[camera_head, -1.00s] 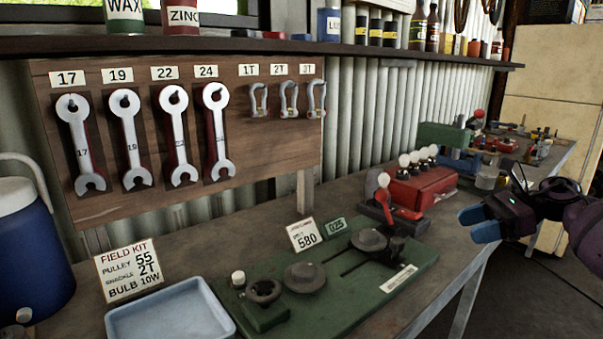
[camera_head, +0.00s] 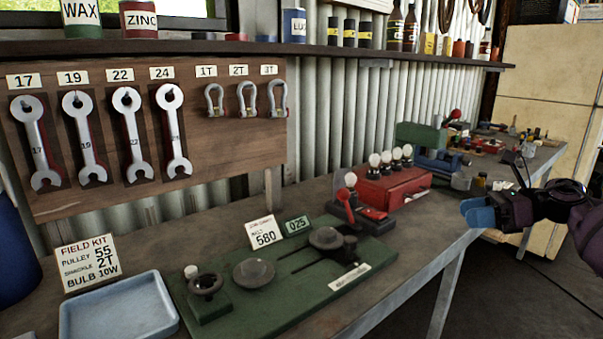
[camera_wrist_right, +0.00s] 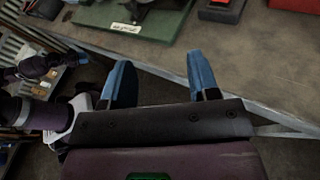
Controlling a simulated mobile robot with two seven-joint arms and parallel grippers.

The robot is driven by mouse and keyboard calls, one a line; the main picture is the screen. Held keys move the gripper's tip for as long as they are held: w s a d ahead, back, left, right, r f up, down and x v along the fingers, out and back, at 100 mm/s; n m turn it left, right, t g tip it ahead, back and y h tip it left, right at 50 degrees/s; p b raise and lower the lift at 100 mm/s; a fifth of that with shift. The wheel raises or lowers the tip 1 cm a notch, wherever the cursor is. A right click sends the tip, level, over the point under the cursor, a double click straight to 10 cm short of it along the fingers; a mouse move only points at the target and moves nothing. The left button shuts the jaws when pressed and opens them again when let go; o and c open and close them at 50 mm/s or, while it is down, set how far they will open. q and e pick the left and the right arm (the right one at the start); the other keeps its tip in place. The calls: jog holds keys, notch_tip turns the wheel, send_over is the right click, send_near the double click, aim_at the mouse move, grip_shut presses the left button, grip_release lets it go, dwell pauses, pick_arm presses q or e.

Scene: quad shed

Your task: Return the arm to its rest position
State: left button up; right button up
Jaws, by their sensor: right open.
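My right gripper (camera_head: 480,213) has blue fingertips and is at the right of the head view, off the front edge of the workbench (camera_head: 420,240). In the right wrist view its two blue fingers (camera_wrist_right: 162,80) stand wide apart with nothing between them. The bench edge and bare floor lie beyond the fingers there. My right arm comes in from the right edge of the head view. My left gripper is not seen in the head view; at the left of the right wrist view a dark arm part shows, which I cannot identify surely.
A green fixture (camera_head: 290,290) with round discs, a pale blue tray (camera_head: 75,325) and a red bulb box (camera_head: 392,190) stand on the bench. Wrenches and shackles hang on a wooden board (camera_head: 225,150). Open floor (camera_head: 500,290) lies right of the bench.

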jog(key=w+a+r+m+t+y, duration=0.25)
jog(key=a+r+m+t, duration=0.3)
jog(key=m+t, duration=0.4)
jog(key=s+a+f+m+t+h+p, duration=0.1)
jog(key=s+f+m+t+h+p, duration=0.1)
jog(key=s+f+m+h, duration=0.75)
jog(key=s+a+f+m+t+h+p, duration=0.15)
jog(key=s+f+m, duration=0.25)
jog(key=f+m, duration=1)
pick_arm(q)
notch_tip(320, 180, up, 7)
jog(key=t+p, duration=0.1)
jog(key=p, duration=0.3)
jog(key=shift+p, duration=0.3)
pick_arm(e)
jog(key=s+f+m+g+h, duration=0.1)
jog(key=s+f+m, duration=0.3)
jog(key=s, duration=0.6)
jog(key=s+f+m+g+h, duration=0.2)
jog(key=s+f+m+g, duration=0.1)
jog(key=s, duration=0.8)
jog(key=s+f+m+g+h, duration=0.2)
jog(key=s+f+m, duration=0.3)
jog(key=s, duration=0.6)
jog(key=shift+d+f+m, duration=0.2)
jog(key=shift+f+m, duration=0.1)
jog(key=shift+m, duration=0.9)
